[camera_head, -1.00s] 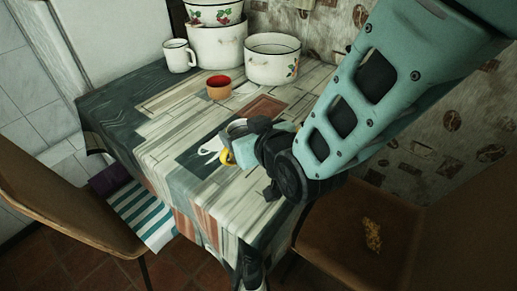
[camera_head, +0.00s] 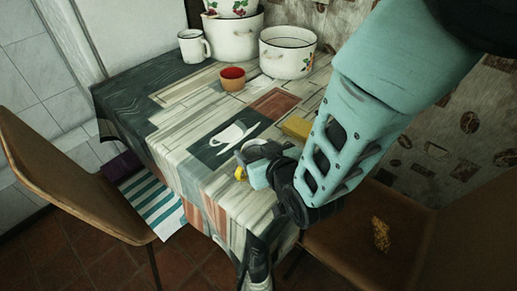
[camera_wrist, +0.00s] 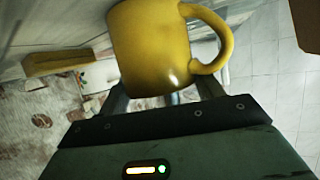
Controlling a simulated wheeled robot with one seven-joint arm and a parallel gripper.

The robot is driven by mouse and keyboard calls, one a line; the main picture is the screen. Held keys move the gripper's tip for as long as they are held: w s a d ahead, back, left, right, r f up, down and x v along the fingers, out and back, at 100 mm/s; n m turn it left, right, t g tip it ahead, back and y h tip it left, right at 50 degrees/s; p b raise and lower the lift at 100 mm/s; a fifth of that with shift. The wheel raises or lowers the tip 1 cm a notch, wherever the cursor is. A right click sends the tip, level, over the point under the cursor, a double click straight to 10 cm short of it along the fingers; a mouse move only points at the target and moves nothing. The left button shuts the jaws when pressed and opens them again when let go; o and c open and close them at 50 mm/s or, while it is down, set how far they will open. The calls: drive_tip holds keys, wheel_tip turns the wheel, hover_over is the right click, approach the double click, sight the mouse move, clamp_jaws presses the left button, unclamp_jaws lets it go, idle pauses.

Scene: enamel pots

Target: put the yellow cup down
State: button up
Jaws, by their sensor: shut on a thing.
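My gripper (camera_head: 252,166) is shut on the yellow cup, over the front right part of the table. In the wrist view the yellow cup (camera_wrist: 150,48) fills the top middle, between the fingers, with its handle (camera_wrist: 222,38) to the right. In the head view only a small yellow part of the cup (camera_head: 240,173) shows; the gripper hides most of the rest. I cannot tell whether the cup's base touches the table.
The table (camera_head: 178,137) has bare cloth left of my gripper. A yellow block (camera_head: 296,127) lies behind my gripper. A small orange-brown cup (camera_head: 232,79), a white mug (camera_head: 194,46) and enamel pots (camera_head: 288,56) stand farther back. Chairs (camera_head: 70,180) flank the table.

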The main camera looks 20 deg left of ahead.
drive_tip(key=o, duration=1.1)
drive_tip(key=shift+r, duration=0.1)
drive_tip(key=s+d+r+g+h, duration=0.3)
drive_tip(key=s+d, duration=0.2)
drive_tip(key=d, duration=0.4)
drive_tip(key=s+d+r+m+g+h, duration=0.1)
drive_tip(key=s+d+r+g+h, duration=0.2)
drive_tip(key=s+d, duration=0.3)
drive_tip(key=s+d+r+g+h, duration=0.2)
drive_tip(key=s+d+r, duration=0.3)
drive_tip(key=d, duration=0.8)
drive_tip(key=shift+s+g+h, duration=0.4)
drive_tip(key=shift+s+g, duration=0.1)
drive_tip(key=shift+g, duration=0.2)
drive_tip(key=shift+r, duration=0.1)
wheel_tip(320, 180, up, 8)
drive_tip(key=p, duration=0.8)
drive_tip(key=shift+r, duration=0.15)
